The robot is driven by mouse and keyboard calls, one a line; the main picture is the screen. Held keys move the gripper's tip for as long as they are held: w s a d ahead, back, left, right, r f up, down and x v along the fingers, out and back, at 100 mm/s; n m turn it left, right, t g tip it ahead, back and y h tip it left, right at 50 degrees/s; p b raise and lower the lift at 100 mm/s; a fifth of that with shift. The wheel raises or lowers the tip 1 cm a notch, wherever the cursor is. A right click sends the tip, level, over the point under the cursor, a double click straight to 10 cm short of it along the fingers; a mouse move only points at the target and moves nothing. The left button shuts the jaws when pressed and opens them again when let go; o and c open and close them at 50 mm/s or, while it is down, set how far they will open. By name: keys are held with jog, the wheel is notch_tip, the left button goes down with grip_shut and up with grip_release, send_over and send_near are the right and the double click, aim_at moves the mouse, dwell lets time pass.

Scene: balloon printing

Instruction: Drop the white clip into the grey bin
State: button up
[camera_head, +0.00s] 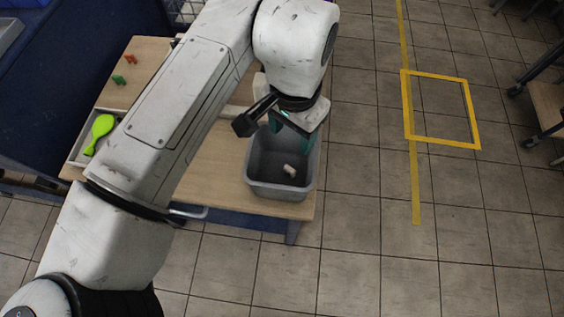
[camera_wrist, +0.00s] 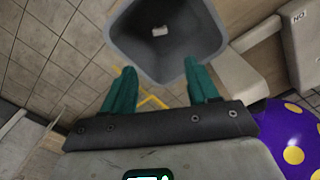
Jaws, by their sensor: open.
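The white clip (camera_head: 289,171) lies inside the grey bin (camera_head: 277,190), on its floor. In the wrist view the small white clip (camera_wrist: 159,31) shows on the floor of the grey bin (camera_wrist: 205,62) too. The bin stands upright at the right end of the wooden table. My gripper (camera_wrist: 160,85) is open, with its two green fingers apart and nothing between them. In the head view my gripper is above the bin, partly hidden behind my wrist.
The wooden table (camera_head: 215,165) has a light tray (camera_head: 79,152) with a green balloon (camera_head: 99,131) at its left. Orange and green clips (camera_head: 130,59) stand farther back. A purple balloon with yellow dots (camera_wrist: 288,140) shows in the wrist view.

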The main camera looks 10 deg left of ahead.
notch_tip(320, 180, up, 11)
jog(key=b, duration=0.1)
jog(key=shift+b, duration=0.4)
jog(key=shift+f, duration=0.1)
jog(key=w+d+f+t+h, duration=0.2)
jog(key=d+f, duration=0.1)
jog(key=d, duration=0.7)
jog(key=w+d+f+t+h, duration=0.15)
jog(key=d+f, duration=0.25)
jog(key=d, duration=0.6)
jog(key=w+d+f+t+h, duration=0.1)
jog(key=w+d+f+h, duration=0.15)
jog(key=d, duration=0.85)
jog(key=s+d+f+n+y, duration=0.1)
jog(key=s+d+f+n, duration=0.25)
jog(key=s+f, duration=0.3)
jog(key=s+a+f+n+g+y, duration=0.1)
jog(key=s+a+f+y, duration=0.1)
jog(key=s+f, duration=0.6)
jog(key=s+a+f+n+g+y, duration=0.1)
jog(key=s+a+f+g+y, duration=0.1)
jog(key=s+f, duration=0.5)
jog(key=s+a, duration=0.1)
jog(key=s, duration=0.3)
jog(key=shift+s+a+f+y, duration=0.25)
jog(key=shift+a+f+y, duration=0.05)
jog(key=shift+f+y, duration=0.1)
jog(key=shift+g, duration=0.25)
